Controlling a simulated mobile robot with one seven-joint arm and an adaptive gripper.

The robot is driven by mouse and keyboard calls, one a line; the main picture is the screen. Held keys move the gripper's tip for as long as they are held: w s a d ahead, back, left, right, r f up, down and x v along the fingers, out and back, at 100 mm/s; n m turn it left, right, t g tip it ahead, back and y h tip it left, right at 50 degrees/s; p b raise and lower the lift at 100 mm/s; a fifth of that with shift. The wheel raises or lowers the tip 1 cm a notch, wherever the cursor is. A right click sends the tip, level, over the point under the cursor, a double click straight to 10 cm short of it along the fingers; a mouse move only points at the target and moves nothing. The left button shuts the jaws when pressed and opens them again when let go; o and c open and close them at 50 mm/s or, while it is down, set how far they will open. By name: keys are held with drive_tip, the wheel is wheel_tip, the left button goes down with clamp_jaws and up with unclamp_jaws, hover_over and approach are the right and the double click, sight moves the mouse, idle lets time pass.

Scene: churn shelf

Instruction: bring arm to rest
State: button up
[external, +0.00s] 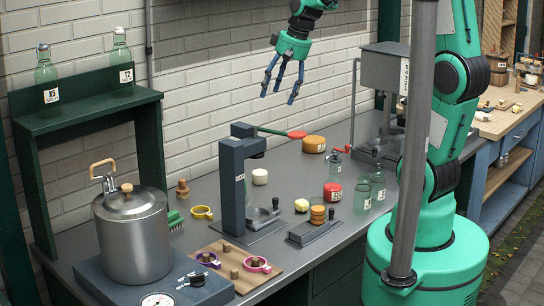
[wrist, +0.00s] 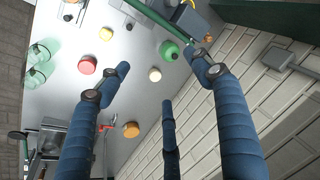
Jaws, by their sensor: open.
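My gripper (external: 280,82) hangs at the top middle of the external view, fingers pointing down, in front of the white brick wall. Its blue fingers are spread apart, with nothing between them. It is high above the grey counter (external: 335,135) and touches nothing there. In the wrist view the open fingers (wrist: 160,90) reach in from the bottom, with the counter far below. My green arm comes down at the right of the external view, partly behind a grey pole.
A dark press (external: 233,185) with a red-tipped lever stands mid-counter. A steel pot (external: 133,240) is at front left. A green shelf (external: 85,115) holds bottles at left. Green bottles (external: 377,185), a red cheese (external: 332,191) and an orange cheese (external: 314,144) are on the counter. The air around my gripper is clear.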

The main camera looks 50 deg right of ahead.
drive_tip(key=s+a+n+t+b, duration=0.1)
drive_tip(key=s+a, duration=0.1)
drive_tip(key=s, duration=1)
drive_tip(key=s+a+r+n+t+h+b, duration=0.1)
drive_tip(key=s+a+n, duration=0.1)
drive_tip(key=s, duration=1.1)
drive_tip(key=shift+s+a+r+b, duration=0.15)
drive_tip(key=shift+s+r+b, duration=0.1)
drive_tip(key=shift+b, duration=0.1)
